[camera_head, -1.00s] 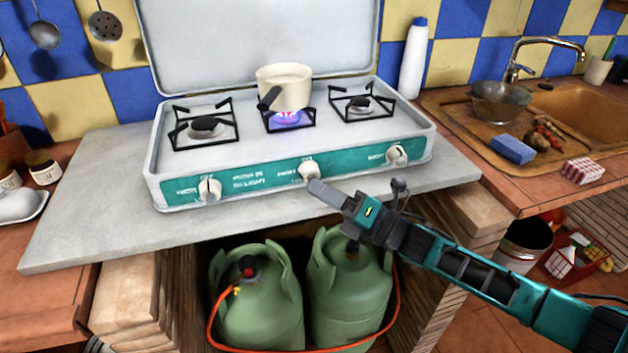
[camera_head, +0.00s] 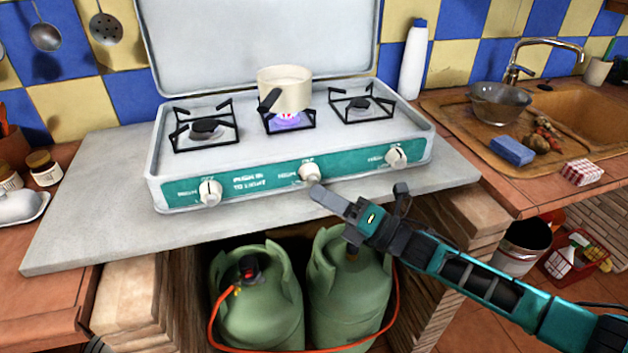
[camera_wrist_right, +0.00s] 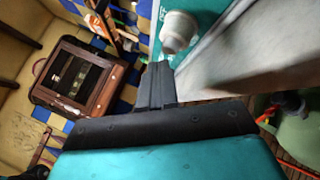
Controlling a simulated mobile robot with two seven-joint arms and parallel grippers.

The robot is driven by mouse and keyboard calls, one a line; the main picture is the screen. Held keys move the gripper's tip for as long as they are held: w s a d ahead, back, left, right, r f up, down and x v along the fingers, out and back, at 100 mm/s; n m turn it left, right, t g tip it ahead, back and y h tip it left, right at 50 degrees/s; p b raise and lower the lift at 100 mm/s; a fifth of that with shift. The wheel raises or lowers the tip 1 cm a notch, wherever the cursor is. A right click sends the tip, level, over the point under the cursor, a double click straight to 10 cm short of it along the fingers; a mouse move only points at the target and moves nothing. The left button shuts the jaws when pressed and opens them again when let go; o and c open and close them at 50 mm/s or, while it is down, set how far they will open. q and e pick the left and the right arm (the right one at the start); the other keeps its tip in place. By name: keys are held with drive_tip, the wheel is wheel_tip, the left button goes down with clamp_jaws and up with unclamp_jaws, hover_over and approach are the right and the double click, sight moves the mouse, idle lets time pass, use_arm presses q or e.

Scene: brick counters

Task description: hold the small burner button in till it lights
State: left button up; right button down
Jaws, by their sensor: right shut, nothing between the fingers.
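The white stove (camera_head: 290,135) stands on a grey slab, with white knobs along its teal front panel. The middle knob (camera_head: 309,173) is the one closest to my right gripper (camera_head: 318,193). That gripper is shut and empty, its fingertips just below and in front of the knob, with a small gap that is hard to judge. In the right wrist view the knob (camera_wrist_right: 179,30) sits just beyond the shut fingers. A blue-violet flame (camera_head: 288,119) shows at the middle burner, under a cream pot (camera_head: 285,90).
Two green gas bottles (camera_head: 255,300) with an orange hose stand below the slab. A white bottle (camera_head: 413,60) stands behind the stove at right. A sink (camera_head: 570,120) with a glass bowl (camera_head: 499,102) lies further right. The slab's front strip is clear.

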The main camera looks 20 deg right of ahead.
drive_tip(key=shift+s, duration=0.3)
drive_tip(key=s+p, duration=0.2)
drive_tip(key=s, duration=0.3)
idle(0.4)
